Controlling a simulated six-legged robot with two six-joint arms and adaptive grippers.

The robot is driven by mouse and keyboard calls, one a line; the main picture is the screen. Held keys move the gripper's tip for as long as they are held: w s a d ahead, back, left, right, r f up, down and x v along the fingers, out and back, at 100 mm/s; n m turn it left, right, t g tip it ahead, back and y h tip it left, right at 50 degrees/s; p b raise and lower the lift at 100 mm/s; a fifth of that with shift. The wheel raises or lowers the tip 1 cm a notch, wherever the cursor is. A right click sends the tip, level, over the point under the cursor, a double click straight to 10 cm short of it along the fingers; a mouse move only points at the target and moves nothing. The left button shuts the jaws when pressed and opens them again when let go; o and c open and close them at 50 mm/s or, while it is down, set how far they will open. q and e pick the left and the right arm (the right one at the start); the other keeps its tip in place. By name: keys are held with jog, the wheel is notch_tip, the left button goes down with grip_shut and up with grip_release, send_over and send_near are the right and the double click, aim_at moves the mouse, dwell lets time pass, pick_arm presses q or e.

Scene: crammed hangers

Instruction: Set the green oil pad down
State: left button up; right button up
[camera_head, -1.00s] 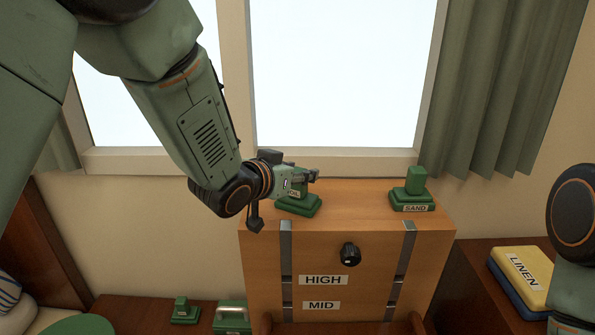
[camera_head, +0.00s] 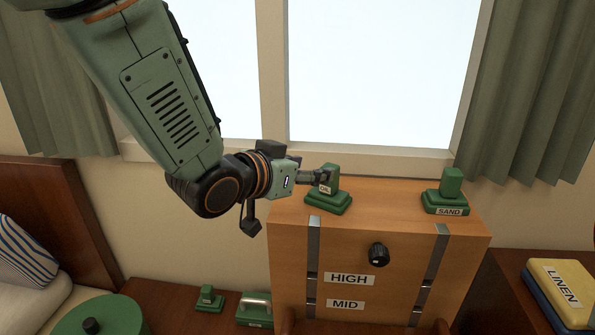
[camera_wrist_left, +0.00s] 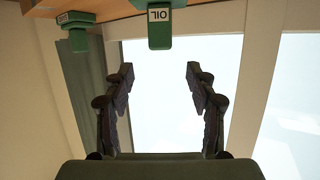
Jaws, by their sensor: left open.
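The green oil pad (camera_head: 327,203), labelled OIL, stands upright on top of the wooden cabinet (camera_head: 395,207), near its back left. My left gripper (camera_head: 322,176) is just left of the pad's upper block in the head view, overlapping its edge. In the left wrist view, which is upside down, the gripper (camera_wrist_left: 160,73) has its two fingers spread with nothing between them. The oil pad (camera_wrist_left: 160,28) shows there beyond the fingertips, apart from them. My right gripper is not in view.
A green sand pad (camera_head: 446,196) stands at the cabinet's right. The cabinet front has a black knob (camera_head: 378,254) and HIGH and MID labels. A window (camera_head: 375,75) and curtain (camera_head: 530,100) are behind. Yellow linen (camera_head: 563,290) lies lower right. The cabinet top between the pads is clear.

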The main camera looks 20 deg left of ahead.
pick_arm(q)
jog(key=shift+v, duration=1.65)
jog(key=shift+a, duration=0.15)
